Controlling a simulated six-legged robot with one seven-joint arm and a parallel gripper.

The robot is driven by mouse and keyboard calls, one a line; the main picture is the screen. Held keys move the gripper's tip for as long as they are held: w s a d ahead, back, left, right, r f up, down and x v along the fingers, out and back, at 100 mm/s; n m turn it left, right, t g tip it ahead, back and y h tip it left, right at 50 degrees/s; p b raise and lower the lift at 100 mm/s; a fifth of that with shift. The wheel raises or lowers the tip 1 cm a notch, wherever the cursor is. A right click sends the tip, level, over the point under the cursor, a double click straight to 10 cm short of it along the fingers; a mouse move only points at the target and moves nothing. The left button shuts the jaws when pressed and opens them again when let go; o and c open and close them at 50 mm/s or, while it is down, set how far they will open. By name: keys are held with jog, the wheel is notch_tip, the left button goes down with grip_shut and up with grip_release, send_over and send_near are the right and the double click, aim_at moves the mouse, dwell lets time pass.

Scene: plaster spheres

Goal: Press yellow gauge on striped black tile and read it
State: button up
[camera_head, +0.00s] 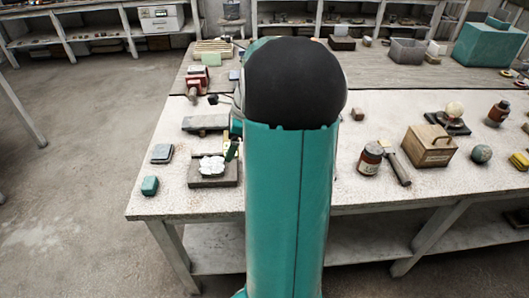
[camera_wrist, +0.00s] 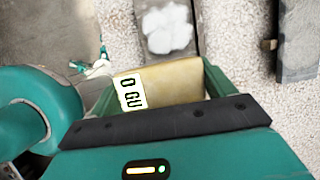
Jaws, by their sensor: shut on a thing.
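The yellow gauge (camera_wrist: 178,78) is a pale yellow block with a white label printed with black characters, partly cut off. In the wrist view my gripper (camera_wrist: 158,88) is shut on it, with one teal finger at each side. Its lower part is hidden behind my gripper's dark edge. In the head view my own arm covers most of the gripper, and only a dark green part (camera_head: 232,151) shows beside the plaster tray. I cannot make out a striped black tile in either view.
A grey tray (camera_head: 200,182) with white plaster lumps (camera_head: 212,165) lies beside my arm, and also shows in the wrist view (camera_wrist: 183,50). A grey slab (camera_head: 206,123), green block (camera_head: 150,186) and dark block (camera_head: 162,153) stand nearby. A wooden box (camera_head: 429,146) and jar (camera_head: 371,159) stand right.

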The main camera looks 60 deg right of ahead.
send_over(208, 165)
jog(key=shift+s+d+f, duration=0.15)
jog(key=shift+f, duration=0.9)
jog(key=shift+s+d+f, duration=0.1)
jog(key=shift+s+f, duration=0.1)
jog(key=shift+f, duration=0.85)
jog(key=shift+s+d+f, duration=0.15)
jog(key=shift+f, duration=0.9)
jog(key=shift+f, duration=0.55)
jog(key=shift+r, duration=0.1)
notch_tip(208, 165, up, 7)
dwell(0.5)
dwell(1.1)
